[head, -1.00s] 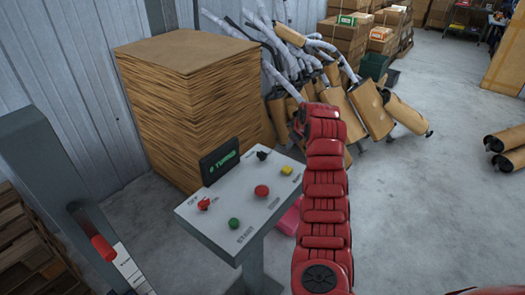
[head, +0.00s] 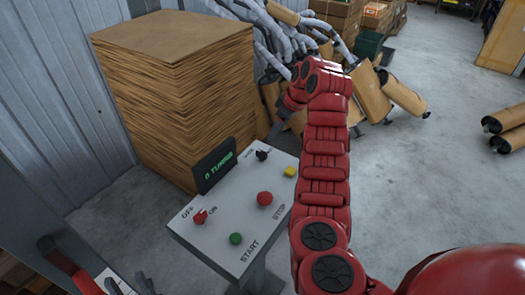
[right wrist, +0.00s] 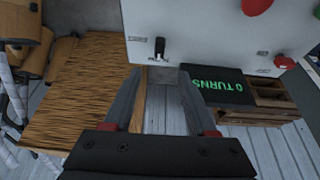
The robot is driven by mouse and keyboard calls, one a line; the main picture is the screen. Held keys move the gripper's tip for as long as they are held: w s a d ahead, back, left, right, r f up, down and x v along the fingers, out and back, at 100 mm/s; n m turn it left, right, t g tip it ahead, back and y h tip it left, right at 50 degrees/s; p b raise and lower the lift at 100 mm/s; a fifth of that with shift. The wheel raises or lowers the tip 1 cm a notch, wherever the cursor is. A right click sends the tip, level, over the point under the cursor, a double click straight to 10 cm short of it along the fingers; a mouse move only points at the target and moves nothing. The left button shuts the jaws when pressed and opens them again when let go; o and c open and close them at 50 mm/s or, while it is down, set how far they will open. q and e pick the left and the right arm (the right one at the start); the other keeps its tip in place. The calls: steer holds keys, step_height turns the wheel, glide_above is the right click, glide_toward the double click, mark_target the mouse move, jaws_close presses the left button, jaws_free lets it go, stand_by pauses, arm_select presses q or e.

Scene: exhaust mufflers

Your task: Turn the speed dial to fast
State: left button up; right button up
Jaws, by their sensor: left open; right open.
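The speed dial (head: 262,155) is a small black knob at the back corner of the light grey control panel (head: 215,240). It also shows in the right wrist view (right wrist: 160,47), where the panel appears upside down; its label is too small to read. My right gripper (right wrist: 157,70) is open and empty, its fingertips a little short of the dial in that view, with the dial roughly in line with the gap. I cannot tell the exact distance.
The panel also bears a red OFF/ON switch (head: 200,217), a green START button (head: 236,238), a red STOP button (head: 265,198), a yellow button (head: 290,171) and a display (head: 215,166) reading 0 TURNS. A cardboard stack (head: 170,100) stands close behind.

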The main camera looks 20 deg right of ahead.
mark_target(262, 152)
steer(key=p+x, duration=0.3)
steer(key=x, duration=0.9)
steer(key=shift+w+f, duration=0.25)
steer(key=shift+f, duration=0.05)
steer(key=shift+w+a+f+p, duration=0.2)
steer(key=shift+f+p, duration=0.1)
steer(key=shift+f, duration=0.1)
jaws_close()
